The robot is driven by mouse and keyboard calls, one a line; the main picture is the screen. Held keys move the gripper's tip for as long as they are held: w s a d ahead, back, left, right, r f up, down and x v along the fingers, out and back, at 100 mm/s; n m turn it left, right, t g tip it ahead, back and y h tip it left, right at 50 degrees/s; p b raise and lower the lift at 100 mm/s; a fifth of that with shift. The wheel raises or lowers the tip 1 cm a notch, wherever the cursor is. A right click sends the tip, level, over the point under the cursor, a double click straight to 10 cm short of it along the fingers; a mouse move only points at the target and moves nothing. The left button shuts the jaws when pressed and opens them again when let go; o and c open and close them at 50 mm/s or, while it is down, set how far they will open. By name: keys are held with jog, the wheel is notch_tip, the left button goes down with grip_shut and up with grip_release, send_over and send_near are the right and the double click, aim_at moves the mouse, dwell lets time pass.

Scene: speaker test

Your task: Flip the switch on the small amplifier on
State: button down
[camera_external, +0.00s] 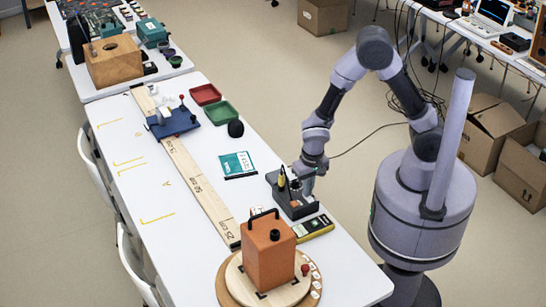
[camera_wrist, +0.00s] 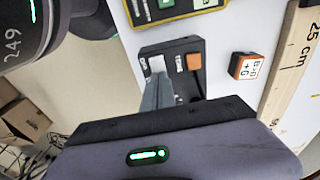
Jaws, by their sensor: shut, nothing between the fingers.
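The small amplifier is a dark box (camera_external: 299,209) near the right edge of the white table, in front of my base. In the wrist view its dark top (camera_wrist: 181,46) carries a white switch (camera_wrist: 157,64) and an orange part (camera_wrist: 194,62). My gripper (camera_external: 294,186) is low over the box, pointing down. In the wrist view my gripper (camera_wrist: 158,82) is shut and empty, its tips right by the white switch. I cannot tell whether they touch it. The fingers hide part of the box, and the switch's position is unclear.
A yellow-edged device (camera_external: 314,228) lies beside the amplifier, and an orange box with a handle (camera_external: 269,252) stands on a round wooden board (camera_external: 235,283). A wooden ruler strip (camera_external: 198,187) runs along the table. A small labelled block (camera_wrist: 244,66) sits near the amplifier.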

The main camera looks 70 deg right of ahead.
jog(key=shift+s+d+r+p, duration=0.15)
jog(key=shift+r+p, duration=0.1)
jog(key=shift+p, duration=0.55)
jog(key=shift+w+d+f+g+y, duration=0.1)
jog(key=shift+w+f+g+y, duration=0.15)
jog(key=shift+f, duration=0.3)
jog(key=shift+s+a+f+b, duration=0.2)
jog(key=shift+s+f+b, duration=0.05)
jog(key=shift+s+b, duration=0.35)
jog(key=shift+s+a, duration=0.15)
jog(key=shift+a, duration=0.05)
jog(key=shift+s+a, duration=0.1)
jog(key=shift+r, duration=0.15)
notch_tip(320, 180, up, 15)
jog(key=p, duration=0.6)
jog(key=shift+w+a+p, duration=0.2)
jog(key=shift+w+p, duration=0.15)
jog(key=shift+w, duration=0.05)
